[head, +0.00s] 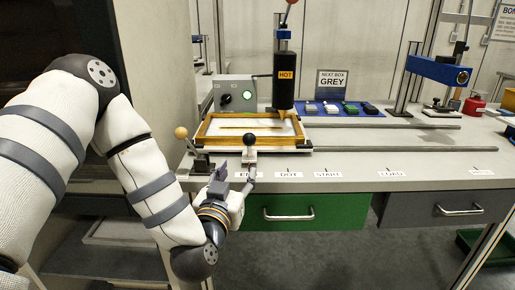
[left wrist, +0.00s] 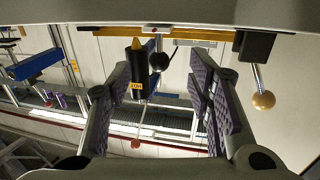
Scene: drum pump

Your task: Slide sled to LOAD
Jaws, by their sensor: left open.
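The sled (head: 210,146) with its wood-framed tray (head: 205,130) sits on the rails at the left, near the leftmost bench label, under the black HOT dispenser (head: 284,92). A black ball knob (head: 249,139) stands at the sled's front edge; it also shows between my fingers in the left wrist view (left wrist: 158,62). My left gripper (head: 222,172) is open and empty, in front of and just left of the knob, apart from it. The LOAD label (head: 391,173) is on the bench edge farther right. My right gripper is not in view.
A wooden ball-topped lever (head: 181,133) stands left of the sled. The rails (head: 400,148) run clear to the right. A blue mat (head: 340,108) with small parts lies behind, beside a blue arm fixture (head: 440,70). Green (head: 290,211) and grey (head: 450,208) drawers sit below.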

